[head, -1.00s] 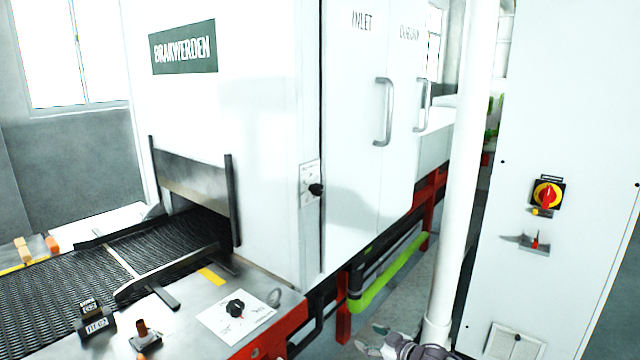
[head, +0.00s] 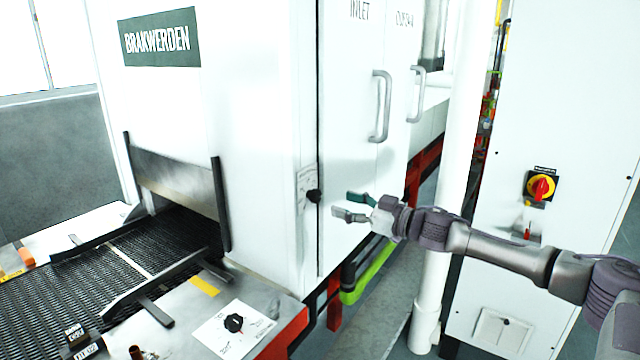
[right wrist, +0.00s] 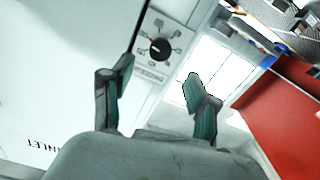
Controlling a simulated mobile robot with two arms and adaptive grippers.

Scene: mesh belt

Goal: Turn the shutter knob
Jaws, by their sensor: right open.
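A black knob (head: 314,196) sits on a narrow white dial plate at the front corner of the white machine, right of the raised metal shutter (head: 178,185). In the right wrist view the knob (right wrist: 160,49) has a pale pointer mark and small symbols around it. My right gripper (head: 345,204) is open and empty, just right of the knob and apart from it. In the right wrist view the knob shows between and beyond the open fingertips (right wrist: 159,72). My left gripper is not in view.
A second black knob (head: 233,323) is on a white plate on the bench by the mesh belt (head: 60,290). A white post (head: 448,200) and a cabinet with a red-yellow switch (head: 541,187) stand at the right.

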